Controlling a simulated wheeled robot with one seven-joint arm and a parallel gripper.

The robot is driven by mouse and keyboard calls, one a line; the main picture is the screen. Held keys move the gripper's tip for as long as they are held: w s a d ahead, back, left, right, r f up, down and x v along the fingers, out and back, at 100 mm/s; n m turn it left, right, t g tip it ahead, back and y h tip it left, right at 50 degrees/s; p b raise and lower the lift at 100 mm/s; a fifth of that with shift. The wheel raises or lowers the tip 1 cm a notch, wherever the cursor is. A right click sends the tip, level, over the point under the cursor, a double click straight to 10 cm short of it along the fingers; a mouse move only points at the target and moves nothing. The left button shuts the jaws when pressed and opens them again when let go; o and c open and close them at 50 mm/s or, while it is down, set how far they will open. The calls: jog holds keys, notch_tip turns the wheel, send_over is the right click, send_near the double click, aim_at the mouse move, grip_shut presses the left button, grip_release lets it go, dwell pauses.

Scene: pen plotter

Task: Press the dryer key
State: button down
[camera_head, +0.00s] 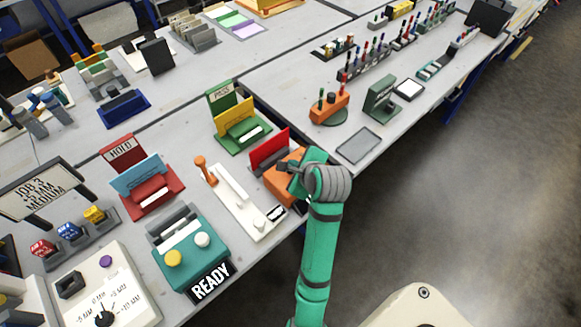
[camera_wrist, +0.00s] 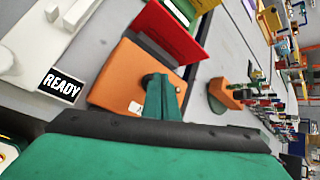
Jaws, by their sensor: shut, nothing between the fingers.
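An orange box (camera_head: 278,186) with an upright red panel (camera_head: 268,149) stands near the table's front edge. It also shows in the wrist view (camera_wrist: 118,72), with a small white patch (camera_wrist: 134,108) on its face. No part is legibly marked as the dryer key, so I cannot tell which it is. My gripper (camera_head: 287,168) is over the orange box and hides part of it. In the wrist view my shut, empty fingers (camera_wrist: 160,84) are in front of the orange face; whether they touch it is unclear.
A white unit (camera_head: 238,200) with an orange lever stands left of the orange box. A teal unit (camera_head: 190,250) with yellow and white buttons and a READY sign (camera_head: 211,282) is nearer. A grey tray (camera_head: 359,145) lies right, with bare table around it.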

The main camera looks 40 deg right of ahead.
jog(key=shift+f, duration=0.1)
dwell(0.6)
jog(key=shift+f, duration=0.4)
jog(key=shift+r, duration=3.5)
jog(key=shift+a, duration=0.1)
